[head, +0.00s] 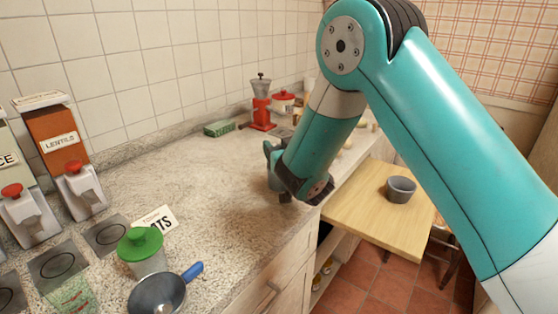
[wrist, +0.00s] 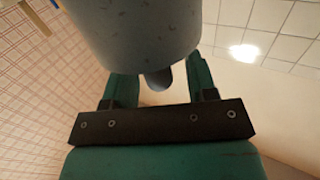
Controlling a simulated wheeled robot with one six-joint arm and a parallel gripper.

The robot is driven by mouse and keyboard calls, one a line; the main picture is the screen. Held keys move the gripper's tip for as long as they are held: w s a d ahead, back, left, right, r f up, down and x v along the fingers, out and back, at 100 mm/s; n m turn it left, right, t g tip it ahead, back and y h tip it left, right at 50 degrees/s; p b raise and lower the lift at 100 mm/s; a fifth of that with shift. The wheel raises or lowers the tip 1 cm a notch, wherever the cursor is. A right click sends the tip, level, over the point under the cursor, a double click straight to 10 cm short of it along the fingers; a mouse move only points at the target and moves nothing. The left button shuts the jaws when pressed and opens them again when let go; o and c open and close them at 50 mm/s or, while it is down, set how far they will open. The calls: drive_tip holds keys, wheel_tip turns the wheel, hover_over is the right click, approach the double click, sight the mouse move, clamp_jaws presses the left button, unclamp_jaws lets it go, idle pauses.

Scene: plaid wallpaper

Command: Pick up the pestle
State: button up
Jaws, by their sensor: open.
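The wrist view is upside down. In it, a grey speckled cylindrical vessel (wrist: 135,35), which looks like a mortar, fills the top middle. The rounded dark grey end of the pestle (wrist: 158,79) sticks out past its rim; the rest of the pestle is hidden. My gripper (wrist: 163,75) is open, with one green finger to each side of the pestle end and a gap on both sides. In the head view my gripper (head: 273,168) is at the counter's right part. A bit of the grey vessel (head: 274,182) shows there, mostly hidden by my arm; the pestle cannot be made out.
A red grinder (head: 262,112), a green box (head: 219,128) and a red-lidded pot (head: 284,99) stand behind on the counter. A green-lidded jar (head: 142,250) and a blue-handled pan (head: 158,293) are in front. A wooden table (head: 360,215) holds a grey bowl (head: 401,190). The mid-counter is clear.

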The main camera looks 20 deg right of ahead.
clamp_jaws()
